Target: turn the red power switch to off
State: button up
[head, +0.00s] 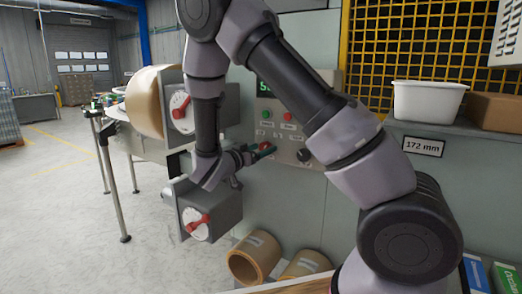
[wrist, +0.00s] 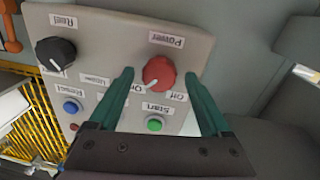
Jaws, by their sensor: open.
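The red power switch (wrist: 159,73) is a round knob under the Power label on a grey control panel (wrist: 105,45). The panel appears upside down in the wrist view. The knob's pale mark points toward the On label (wrist: 136,88); the Off label (wrist: 181,97) is on the other side. My gripper (wrist: 158,76) is open, with one green finger on each side of the knob. I cannot tell whether the fingers touch it. In the head view my gripper (head: 266,151) is at the panel, and the knob is mostly hidden there.
Beside the switch are a black Reel knob (wrist: 56,52), a green Start button (wrist: 154,124) and a blue button (wrist: 71,107). Grey boxes with red handles (head: 197,223) stand left of the panel. A white bin (head: 428,100) sits on a shelf at right.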

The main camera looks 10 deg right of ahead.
grip_shut()
jog(key=shift+n, duration=0.4)
jog(key=n, duration=0.7)
jog(key=shift+f+n+t, duration=0.15)
jog(key=shift+n+t, duration=0.15)
jog(key=shift+n, duration=0.1)
jog(key=shift+f+n+t, duration=0.1)
jog(key=shift+n+t, duration=0.4)
jog(key=shift+n, duration=3.5)
